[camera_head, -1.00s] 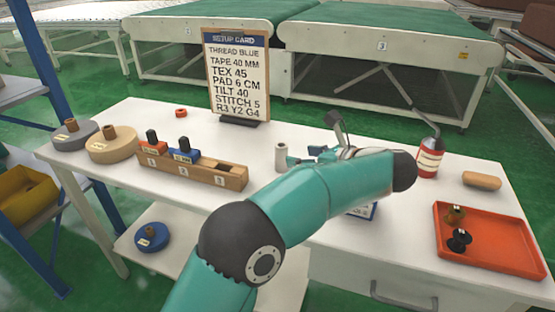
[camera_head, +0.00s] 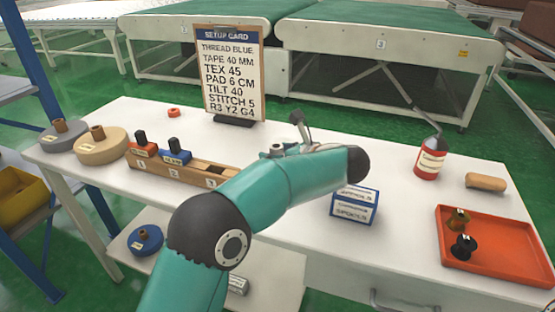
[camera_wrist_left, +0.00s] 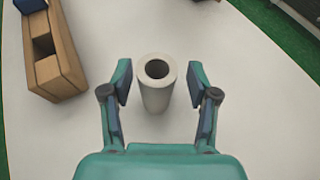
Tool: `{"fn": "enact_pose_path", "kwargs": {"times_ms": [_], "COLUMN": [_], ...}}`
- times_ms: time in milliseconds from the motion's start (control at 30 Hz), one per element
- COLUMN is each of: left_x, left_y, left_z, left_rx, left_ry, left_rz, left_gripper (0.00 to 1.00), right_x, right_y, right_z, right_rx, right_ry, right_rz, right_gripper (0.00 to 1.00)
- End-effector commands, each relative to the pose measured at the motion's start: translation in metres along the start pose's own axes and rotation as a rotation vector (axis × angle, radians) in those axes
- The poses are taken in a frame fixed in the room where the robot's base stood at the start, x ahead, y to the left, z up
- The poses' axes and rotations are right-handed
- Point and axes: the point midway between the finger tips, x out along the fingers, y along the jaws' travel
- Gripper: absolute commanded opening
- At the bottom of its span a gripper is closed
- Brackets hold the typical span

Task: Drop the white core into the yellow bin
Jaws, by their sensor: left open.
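The white core (camera_wrist_left: 155,98) is a hollow pale cylinder standing upright on the white table in the left wrist view. My left gripper (camera_wrist_left: 160,84) is open, with one finger on each side of the core and visible gaps between. In the head view my left gripper (camera_head: 285,148) is over the table right of the wooden rack, and the core cannot be made out there, apparently hidden by the gripper and arm. The yellow bin (camera_head: 20,198) is on the shelf unit at the far left, partly cut off by the picture edge. My right gripper is not in view.
The wooden rack (camera_head: 205,176) with red and blue blocks is close left of the gripper. A setup card (camera_head: 232,75) stands behind. Tape rolls (camera_head: 100,150) lie at left; a box (camera_head: 354,205), red bottle (camera_head: 430,160) and orange tray (camera_head: 495,250) are at right.

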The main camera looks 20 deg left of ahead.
Motion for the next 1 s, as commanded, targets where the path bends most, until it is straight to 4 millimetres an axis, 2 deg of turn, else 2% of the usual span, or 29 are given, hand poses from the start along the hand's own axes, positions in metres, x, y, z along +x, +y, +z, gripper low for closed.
{"fn": "enact_pose_path", "kwargs": {"times_ms": [67,433,767,1000], "left_x": [0.001,0.002,0.002,-0.005], "left_y": [0.002,0.003,0.004,0.004], "left_z": [0.001,0.001,0.003,0.020], "left_rx": [-0.002,-0.003,-0.004,-0.006], "left_ry": [0.000,0.000,0.000,0.000], "left_rz": [0.003,0.007,0.007,0.007], "left_gripper": [0.60,0.00,0.00,0.00], "right_x": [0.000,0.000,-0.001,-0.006], "right_y": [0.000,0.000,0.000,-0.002], "right_z": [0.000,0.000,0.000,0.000], "right_rx": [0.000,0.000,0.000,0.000], "right_ry": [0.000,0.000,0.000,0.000], "right_rz": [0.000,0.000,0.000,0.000], "right_gripper": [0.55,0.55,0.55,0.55]}}
